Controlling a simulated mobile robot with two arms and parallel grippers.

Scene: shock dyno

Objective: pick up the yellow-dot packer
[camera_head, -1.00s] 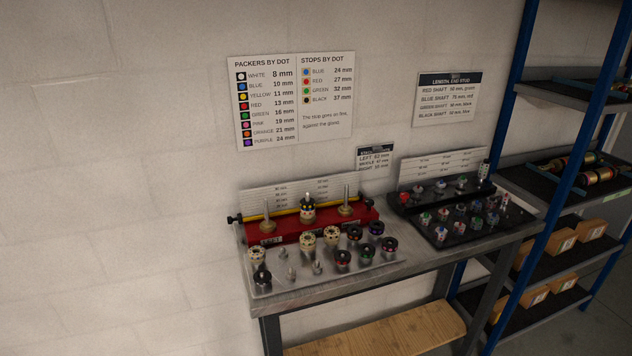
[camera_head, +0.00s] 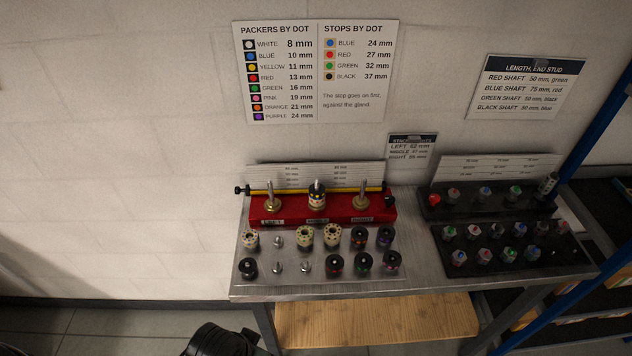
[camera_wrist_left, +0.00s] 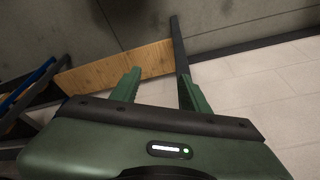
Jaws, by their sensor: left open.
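The dots are too small to tell which packer is yellow. My left gripper (camera_wrist_left: 158,80) is open and empty in the left wrist view, pointing toward the wooden lower shelf (camera_wrist_left: 112,68) and the floor, away from the packers. My right gripper is not in view.
Cream dotted pieces (camera_head: 304,236) share the tray. Behind stands a red fixture (camera_head: 340,214) with three posts, the middle one carrying parts. A dark rack (camera_head: 500,268) of coloured-dot pieces is at the right. A blue-post shelf (camera_head: 594,125) stands beyond.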

